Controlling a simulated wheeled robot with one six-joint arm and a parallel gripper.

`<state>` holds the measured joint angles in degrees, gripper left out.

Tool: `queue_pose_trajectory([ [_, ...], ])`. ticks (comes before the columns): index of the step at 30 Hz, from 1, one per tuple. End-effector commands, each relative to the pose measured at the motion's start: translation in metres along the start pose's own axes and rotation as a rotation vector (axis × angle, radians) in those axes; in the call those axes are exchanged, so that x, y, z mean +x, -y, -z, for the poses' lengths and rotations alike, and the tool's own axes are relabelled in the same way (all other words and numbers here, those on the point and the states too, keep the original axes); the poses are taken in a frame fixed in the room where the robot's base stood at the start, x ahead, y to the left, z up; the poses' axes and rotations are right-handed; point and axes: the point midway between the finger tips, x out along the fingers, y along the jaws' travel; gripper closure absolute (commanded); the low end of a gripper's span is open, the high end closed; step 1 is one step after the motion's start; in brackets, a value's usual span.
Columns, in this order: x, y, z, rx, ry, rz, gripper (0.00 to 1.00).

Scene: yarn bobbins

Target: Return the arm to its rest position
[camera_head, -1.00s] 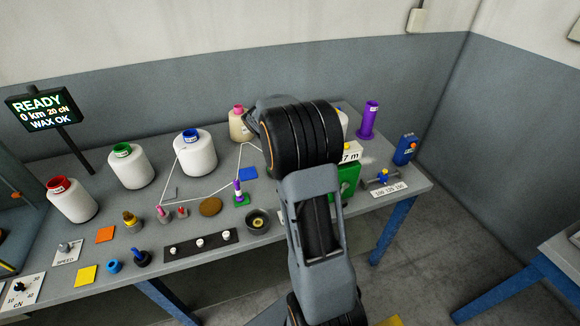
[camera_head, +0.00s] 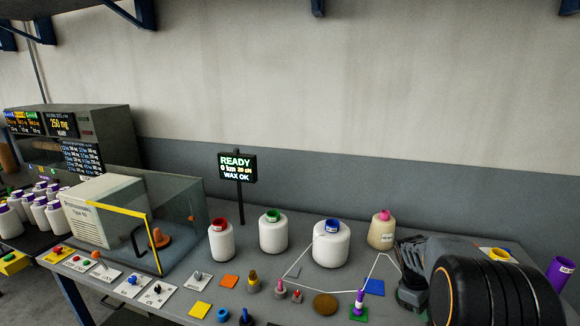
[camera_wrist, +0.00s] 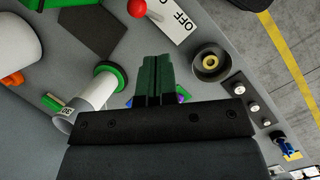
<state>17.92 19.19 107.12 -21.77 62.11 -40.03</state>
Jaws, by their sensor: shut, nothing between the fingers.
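My gripper (camera_wrist: 157,75) shows in the wrist view with its two dark green fingers together and nothing between them. It hangs above the grey table among several small things. In the head view my dark arm link fills the lower right and hides the gripper. Below the fingers in the wrist view are a white tube with a green rim (camera_wrist: 98,88), a dark ring-shaped cup (camera_wrist: 210,63) and a red-knobbed lever (camera_wrist: 137,8).
A glass case (camera_head: 180,220) is at the left.

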Motion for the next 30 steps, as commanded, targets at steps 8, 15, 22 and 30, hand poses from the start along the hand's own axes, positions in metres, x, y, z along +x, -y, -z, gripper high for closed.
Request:
queue_pose_trajectory([
  [8, -0.052, 0.092, -0.011, 0.492, -0.245, 0.055, 1.0],
  [15, -0.088, 0.169, -0.029, 0.703, -0.476, 0.124, 1.0],
  [22, -0.109, 0.203, -0.044, 0.667, -0.618, 0.117, 1.0],
  [30, -0.122, 0.208, -0.048, 0.645, -0.673, 0.099, 1.0],
])
